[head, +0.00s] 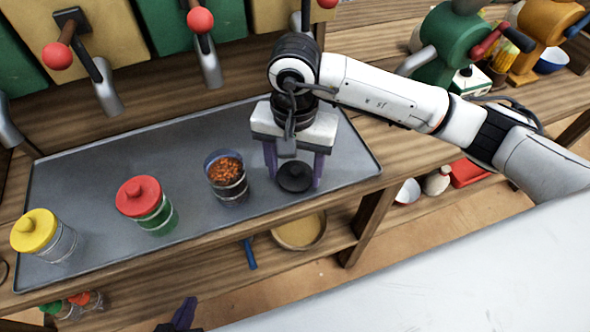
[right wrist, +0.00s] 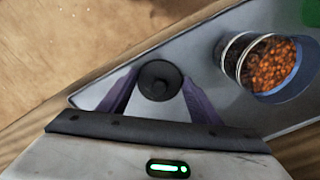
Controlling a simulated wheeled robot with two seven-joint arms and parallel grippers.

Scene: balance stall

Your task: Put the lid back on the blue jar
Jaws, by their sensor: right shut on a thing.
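The blue jar (head: 232,190) stands open on the grey tray, with a blue rim and orange-brown contents. In the right wrist view the blue jar (right wrist: 290,92) is at the upper right. A black round lid (head: 295,178) with a knob is to the right of the jar, near the tray's front right corner. My right gripper (head: 294,182) points down and is shut on this lid, which also shows between the purple fingers in the right wrist view (right wrist: 160,80). I cannot tell whether the lid touches the tray. Only a dark purple tip of my left gripper (head: 182,314) shows at the bottom edge.
On the tray (head: 100,167) stand a green jar with a red lid (head: 143,198) and a jar with a yellow lid (head: 42,234), left of the blue jar. Dispensers with red-knobbed levers (head: 201,22) line the back. A bowl (head: 300,232) sits on the shelf below.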

